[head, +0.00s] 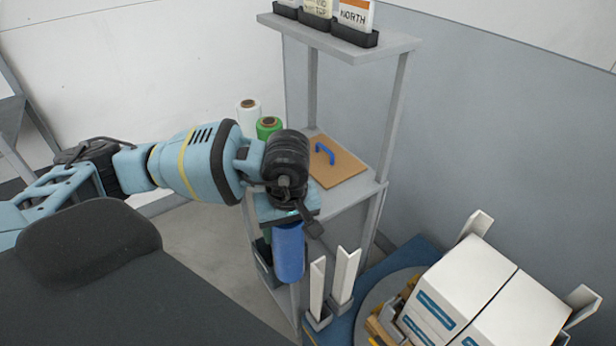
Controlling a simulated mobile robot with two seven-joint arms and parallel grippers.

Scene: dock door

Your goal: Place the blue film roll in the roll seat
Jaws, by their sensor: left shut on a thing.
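My left gripper (288,218) points down and is shut on the blue film roll (289,258), at its upper end. The roll hangs upright below it, in front of the grey shelf stand. The roll's top is hidden by the gripper. A dark holder (262,262) shows partly behind the roll's left side; I cannot tell whether it is the roll seat. A green roll (267,126) and a white roll (248,108) stand behind my left wrist, their lower parts mostly hidden. My right gripper is not in view.
The grey shelf stand (352,208) holds a brown board (343,168) with a blue handle (325,153). Its top shelf (300,29) carries dark card holders. White boxes (470,285) and white corner posts (345,275) stand at lower right. Grey floor is open left of the stand.

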